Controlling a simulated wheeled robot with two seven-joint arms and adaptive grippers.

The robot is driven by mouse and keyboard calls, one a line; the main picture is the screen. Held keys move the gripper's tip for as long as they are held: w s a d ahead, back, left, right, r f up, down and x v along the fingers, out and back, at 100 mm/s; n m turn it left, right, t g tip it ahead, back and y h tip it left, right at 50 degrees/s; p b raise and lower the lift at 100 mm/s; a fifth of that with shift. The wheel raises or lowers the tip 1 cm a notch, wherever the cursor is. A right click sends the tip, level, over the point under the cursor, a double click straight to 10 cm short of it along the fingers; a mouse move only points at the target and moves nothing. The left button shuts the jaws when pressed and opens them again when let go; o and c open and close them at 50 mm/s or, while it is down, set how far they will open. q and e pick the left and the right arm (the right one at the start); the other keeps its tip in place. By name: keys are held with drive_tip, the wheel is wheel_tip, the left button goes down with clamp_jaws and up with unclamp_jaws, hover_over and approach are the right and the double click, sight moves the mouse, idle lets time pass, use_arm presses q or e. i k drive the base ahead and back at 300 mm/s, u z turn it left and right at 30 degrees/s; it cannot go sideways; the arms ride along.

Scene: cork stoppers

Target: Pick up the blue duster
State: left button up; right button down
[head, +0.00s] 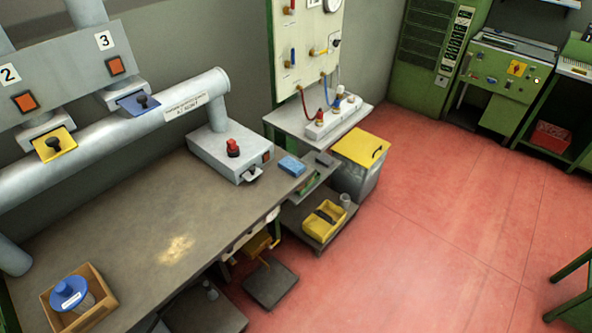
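A small blue block (291,166) that looks like the blue duster lies flat on the grey-brown workbench (190,215), near its far right end. It sits just right of a grey box with a red knob (233,147), and nothing visible covers it. Neither of my grippers shows in the head view.
A wooden box (107,299) holding a blue-topped object (68,292) stands at the bench's near left. Grey pipes with yellow and blue slide plates run along the back. A lower shelf holds a yellow tray (309,221). The middle of the bench is clear except for a pale dusty patch (176,249).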

sight(290, 165)
drive_tip(key=u, duration=0.15)
drive_tip(key=k, duration=0.35)
drive_tip(key=z, duration=1.2)
drive_tip(key=i, duration=1.35)
drive_tip(key=u, duration=0.2)
